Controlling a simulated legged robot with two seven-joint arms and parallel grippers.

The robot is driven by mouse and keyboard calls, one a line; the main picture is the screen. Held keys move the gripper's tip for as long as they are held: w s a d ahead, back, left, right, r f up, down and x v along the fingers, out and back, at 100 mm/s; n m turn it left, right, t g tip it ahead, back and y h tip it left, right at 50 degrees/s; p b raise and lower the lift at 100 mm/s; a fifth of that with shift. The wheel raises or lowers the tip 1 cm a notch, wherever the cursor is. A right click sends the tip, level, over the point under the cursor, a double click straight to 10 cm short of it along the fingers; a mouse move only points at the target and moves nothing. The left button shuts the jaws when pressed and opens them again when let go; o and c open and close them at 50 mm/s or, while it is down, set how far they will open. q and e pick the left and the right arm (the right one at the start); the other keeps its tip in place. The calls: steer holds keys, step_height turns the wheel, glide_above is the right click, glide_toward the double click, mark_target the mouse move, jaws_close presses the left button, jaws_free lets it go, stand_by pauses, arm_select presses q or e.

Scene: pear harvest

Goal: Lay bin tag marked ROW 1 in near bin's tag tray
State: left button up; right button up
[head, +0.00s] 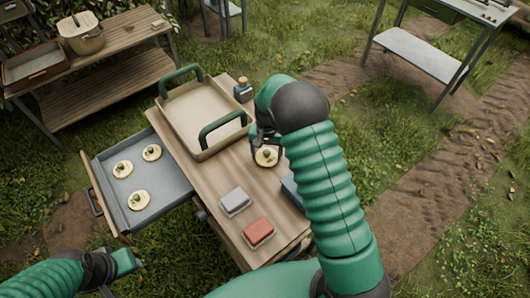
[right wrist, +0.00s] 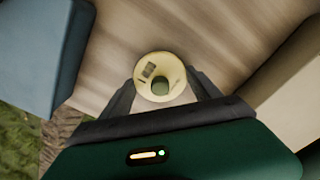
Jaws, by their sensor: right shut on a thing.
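A round cream tag (head: 267,158) with a green knob is in my right gripper (head: 266,148), over the wooden table right of the bin. In the right wrist view the tag (right wrist: 152,64) sits between the fingertips (right wrist: 160,88), shut on its knob; its small dark marking is too blurred to read. Three similar tags (head: 123,168) lie in the open grey drawer (head: 165,193). A beige bin (head: 193,111) with green handles stands on the table. I cannot make out its tag tray. My left gripper (head: 122,265) is at the lower left, away from these; its jaws are unclear.
On the table (head: 203,180) are a grey box (head: 234,202), a red box (head: 258,232), a small dark bottle (head: 243,90) and a blue object (head: 291,190) partly behind my right arm. A wooden bench (head: 120,80) stands back left, a metal stand (head: 420,55) back right.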

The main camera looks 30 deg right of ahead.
steer(key=shift+f, duration=0.4)
steer(key=shift+d, duration=0.25)
steer(key=o, duration=1.2)
steer(key=shift+s+d+f, duration=0.1)
steer(key=shift+d, duration=0.05)
steer(key=shift+o, duration=0.8)
steer(key=shift+a, duration=0.2)
